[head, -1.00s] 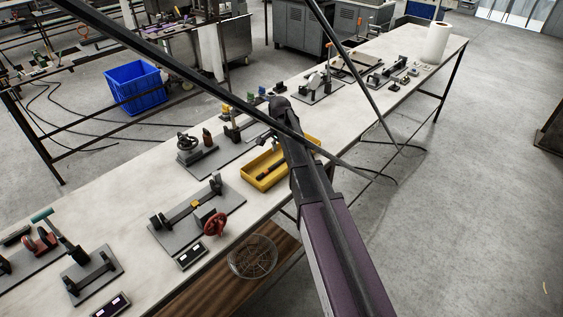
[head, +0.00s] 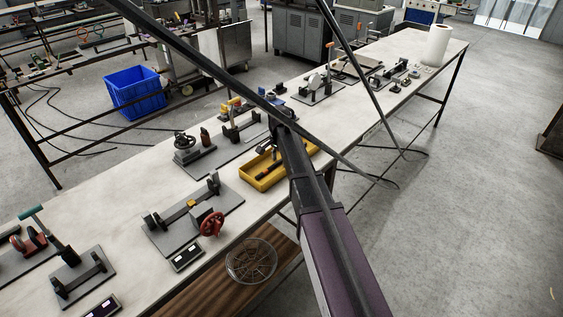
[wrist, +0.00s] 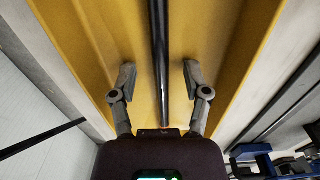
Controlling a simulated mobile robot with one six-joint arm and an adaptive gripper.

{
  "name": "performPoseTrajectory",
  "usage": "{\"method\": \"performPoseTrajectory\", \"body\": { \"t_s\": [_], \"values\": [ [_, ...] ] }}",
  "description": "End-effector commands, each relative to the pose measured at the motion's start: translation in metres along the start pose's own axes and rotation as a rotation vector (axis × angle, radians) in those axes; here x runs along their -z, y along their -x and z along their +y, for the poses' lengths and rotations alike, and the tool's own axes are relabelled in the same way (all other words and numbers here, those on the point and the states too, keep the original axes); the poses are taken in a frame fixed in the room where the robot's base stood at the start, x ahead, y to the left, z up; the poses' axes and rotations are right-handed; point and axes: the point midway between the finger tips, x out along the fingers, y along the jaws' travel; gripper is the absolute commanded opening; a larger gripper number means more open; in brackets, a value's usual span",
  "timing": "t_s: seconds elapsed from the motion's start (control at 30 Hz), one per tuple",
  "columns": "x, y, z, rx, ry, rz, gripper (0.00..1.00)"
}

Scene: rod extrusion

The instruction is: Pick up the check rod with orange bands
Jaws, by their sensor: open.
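A dark rod (wrist: 159,45) lies lengthwise in the yellow tray (wrist: 95,25). In the wrist view it runs between the two fingers of my gripper (wrist: 159,70), with a gap on each side. A small orange mark shows near its lower end, by my gripper's body; other bands cannot be made out. My gripper is open and empty, its fingers over the tray. In the head view the yellow tray (head: 262,184) stands at the near edge of the bench, with dark rod-like pieces in it, and my arm reaches over its right part.
The pale bench (head: 100,208) carries several grey fixtures, including one with a red handwheel (head: 211,224) left of the tray. A wire basket (head: 250,261) sits on a lower wooden shelf. A white roll (head: 436,45) stands at the far end. Thin dark bars cross the head view.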

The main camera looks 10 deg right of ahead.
Motion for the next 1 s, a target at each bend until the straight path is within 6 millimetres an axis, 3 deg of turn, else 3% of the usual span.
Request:
{"method": "performPoseTrajectory", "body": {
  "t_s": [0.37, 0.57, 1.0],
  "values": [
    [-0.0002, 0.0001, -0.0002, 0.0, 0.0, 0.0, 0.58],
    [-0.0002, 0.0001, -0.0001, 0.0, 0.0, 0.0, 0.0],
    [-0.0003, 0.0009, -0.0002, 0.0, 0.0, 0.0, 0.0]
  ]
}}
